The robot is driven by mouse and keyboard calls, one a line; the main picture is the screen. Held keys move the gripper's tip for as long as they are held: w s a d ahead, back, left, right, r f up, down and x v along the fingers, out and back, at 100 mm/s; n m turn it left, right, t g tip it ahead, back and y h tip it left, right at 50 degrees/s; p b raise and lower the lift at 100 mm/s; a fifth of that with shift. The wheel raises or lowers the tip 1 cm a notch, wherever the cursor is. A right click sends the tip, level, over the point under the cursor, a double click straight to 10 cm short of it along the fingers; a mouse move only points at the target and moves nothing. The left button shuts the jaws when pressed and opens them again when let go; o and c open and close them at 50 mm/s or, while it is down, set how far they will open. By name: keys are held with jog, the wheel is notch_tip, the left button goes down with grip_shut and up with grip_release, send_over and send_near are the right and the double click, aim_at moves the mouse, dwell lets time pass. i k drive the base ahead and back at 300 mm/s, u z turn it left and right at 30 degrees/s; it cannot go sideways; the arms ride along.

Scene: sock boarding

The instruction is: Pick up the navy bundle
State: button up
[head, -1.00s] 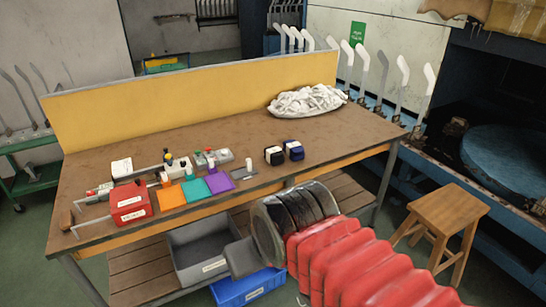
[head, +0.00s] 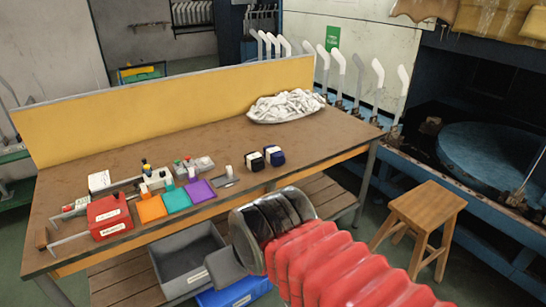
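The navy bundle (head: 276,156) lies on the brown workbench (head: 185,145), right of centre near the front edge, with a white band on it. A black bundle (head: 256,161) with a white band sits close on its left. My gripper (head: 226,266) is at the end of my red-sleeved arm, in front of the bench and apart from both bundles. Only a grey end piece shows, and I cannot see its fingers clearly.
A white heap (head: 287,106) lies at the back right. A red box (head: 109,216) and orange, teal and purple squares (head: 200,191) lie at the left front. A wooden stool (head: 425,208) stands at the right. Grey bin (head: 188,259) and blue bin (head: 235,292) are below.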

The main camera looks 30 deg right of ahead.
aim_at(274, 155)
jog(key=u, duration=2.95)
jog(key=k, duration=1.15)
